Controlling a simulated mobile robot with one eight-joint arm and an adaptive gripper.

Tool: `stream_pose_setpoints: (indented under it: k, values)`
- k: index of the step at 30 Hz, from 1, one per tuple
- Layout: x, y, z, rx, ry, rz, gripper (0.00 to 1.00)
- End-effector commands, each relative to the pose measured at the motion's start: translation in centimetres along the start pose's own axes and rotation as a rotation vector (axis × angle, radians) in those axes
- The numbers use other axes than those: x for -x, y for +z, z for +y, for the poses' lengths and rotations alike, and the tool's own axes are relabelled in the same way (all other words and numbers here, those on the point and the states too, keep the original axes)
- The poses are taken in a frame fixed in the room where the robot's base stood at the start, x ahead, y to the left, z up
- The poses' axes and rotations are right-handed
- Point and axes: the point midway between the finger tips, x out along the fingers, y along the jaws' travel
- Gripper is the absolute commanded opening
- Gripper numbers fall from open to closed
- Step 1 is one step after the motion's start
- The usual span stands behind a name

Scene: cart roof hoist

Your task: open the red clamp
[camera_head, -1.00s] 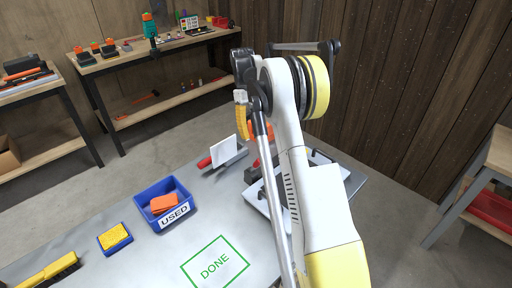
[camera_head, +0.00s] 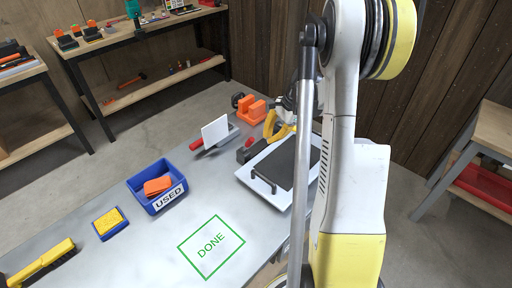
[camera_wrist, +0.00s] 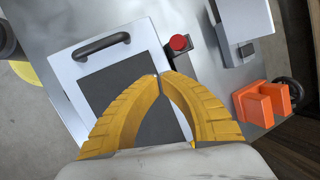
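In the head view my gripper (camera_head: 279,131) is partly hidden by my arm.
A red button on a dark box (camera_wrist: 180,43) stands beside the panel, which has a black handle (camera_wrist: 102,45). A blue USED bin (camera_head: 150,203) holds an orange item. The green DONE area (camera_head: 211,246) is clear. A yellow sponge (camera_head: 109,222) and brush (camera_head: 45,263) lie left.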

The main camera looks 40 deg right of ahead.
Motion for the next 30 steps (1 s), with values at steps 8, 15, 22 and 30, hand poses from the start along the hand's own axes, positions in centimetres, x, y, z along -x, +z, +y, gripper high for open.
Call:
stream_pose_setpoints:
  k: [8,15,22,30]
  values:
    - [2.0,1.1,6.7,-0.839,-0.362,-0.104,0.0]
    - [2.8,1.8,8.1,-1.078,-0.459,-0.176,0.0]
    - [-0.3,1.5,6.7,-1.078,-0.457,-0.177,0.0]
    - [-5.6,1.0,4.2,-1.076,-0.457,-0.176,0.0]
